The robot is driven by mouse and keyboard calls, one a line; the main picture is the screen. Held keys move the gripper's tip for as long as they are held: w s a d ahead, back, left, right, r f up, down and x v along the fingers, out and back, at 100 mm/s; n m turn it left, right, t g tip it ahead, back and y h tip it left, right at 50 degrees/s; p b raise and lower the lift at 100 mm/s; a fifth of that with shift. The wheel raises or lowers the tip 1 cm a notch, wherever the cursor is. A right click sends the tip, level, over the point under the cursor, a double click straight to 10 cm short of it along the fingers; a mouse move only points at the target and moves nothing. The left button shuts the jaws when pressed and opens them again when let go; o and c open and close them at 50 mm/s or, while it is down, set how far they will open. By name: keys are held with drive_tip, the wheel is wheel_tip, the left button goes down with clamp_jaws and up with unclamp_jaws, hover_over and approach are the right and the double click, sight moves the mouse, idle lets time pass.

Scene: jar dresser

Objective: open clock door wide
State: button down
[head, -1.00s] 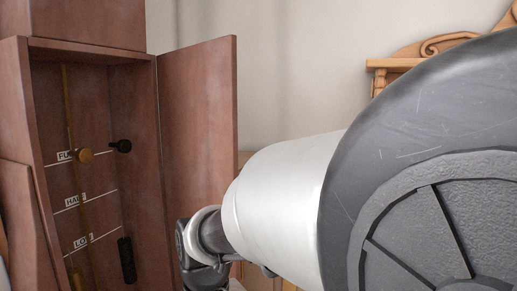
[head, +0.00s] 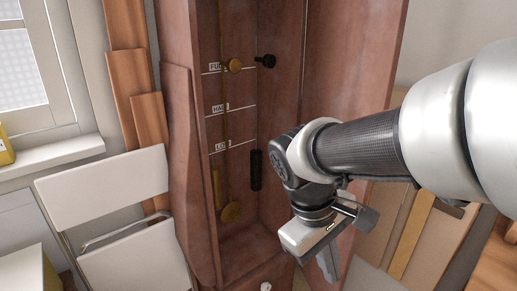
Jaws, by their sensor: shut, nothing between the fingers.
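The tall reddish-brown clock case (head: 180,60) stands in the middle of the head view, with its front open. Its door (head: 352,60) is swung out to the right, and its inner face shows. The door's lower part is partly hidden behind my arm. My gripper (head: 328,262) is shut and empty, pointing down in front of the lower part of the door. I cannot tell whether it touches the door.
A white folding chair (head: 105,190) stands close to the left of the case, below a window (head: 20,65). Wooden boards (head: 128,60) lean behind it. Flat panels (head: 410,235) lean on the wall at the right. A yellow object (head: 5,150) sits on the windowsill.

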drive_tip(key=w+f+n+g+h, duration=0.2)
drive_tip(key=w+f+n+h, duration=0.4)
drive_tip(key=n+h, duration=0.15)
drive_tip(key=n+t+h+b, duration=0.1)
drive_tip(key=n+t+h, duration=0.4)
drive_tip(key=n+h, duration=0.2)
approach(352, 229)
drive_tip(key=d, duration=0.4)
drive_tip(key=w+d, duration=0.1)
drive_tip(key=d, duration=0.1)
drive_tip(key=shift+d, duration=0.25)
drive_tip(key=shift+d, duration=0.2)
drive_tip(key=w+d+p, duration=0.1)
drive_tip(key=w+d, duration=0.1)
drive_tip(key=d, duration=0.8)
drive_tip(key=shift+w, duration=0.2)
